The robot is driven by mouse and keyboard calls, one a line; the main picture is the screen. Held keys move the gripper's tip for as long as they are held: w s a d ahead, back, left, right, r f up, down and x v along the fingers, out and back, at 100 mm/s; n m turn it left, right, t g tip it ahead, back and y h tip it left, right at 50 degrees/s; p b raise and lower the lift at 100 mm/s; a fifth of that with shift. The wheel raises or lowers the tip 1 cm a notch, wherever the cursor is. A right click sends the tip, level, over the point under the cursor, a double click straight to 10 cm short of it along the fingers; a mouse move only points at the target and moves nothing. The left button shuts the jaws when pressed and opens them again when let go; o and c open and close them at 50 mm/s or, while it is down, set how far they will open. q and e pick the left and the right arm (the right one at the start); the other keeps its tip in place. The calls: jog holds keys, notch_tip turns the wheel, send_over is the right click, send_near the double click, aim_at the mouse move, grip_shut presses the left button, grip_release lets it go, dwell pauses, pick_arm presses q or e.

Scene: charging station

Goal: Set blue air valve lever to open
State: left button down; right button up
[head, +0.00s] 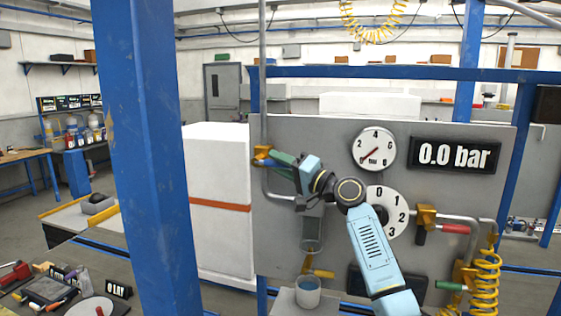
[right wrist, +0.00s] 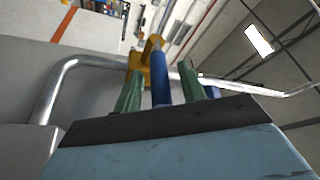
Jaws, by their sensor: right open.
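The blue lever (right wrist: 160,86) sticks out from a yellow valve body (right wrist: 152,58) on a metal pipe in the right wrist view. In the head view the yellow valve (head: 263,156) is at the left edge of the grey panel, and the lever is mostly hidden by my gripper. My right gripper (head: 280,161) comes to the valve from the right. Its green fingers (right wrist: 160,72) are open, one on each side of the blue lever, with a visible gap on at least the left. My left gripper is not in view.
The grey panel (head: 300,131) carries a gauge (head: 374,149), a "0.0 bar" display (head: 455,155) and a numbered dial (head: 396,222) partly behind my arm. A red-levered valve (head: 456,229) and a yellow coiled hose (head: 486,278) are at right. A blue post (head: 150,150) stands at left.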

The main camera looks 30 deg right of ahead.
grip_shut()
dwell(0.3)
jog(key=shift+w, duration=0.1)
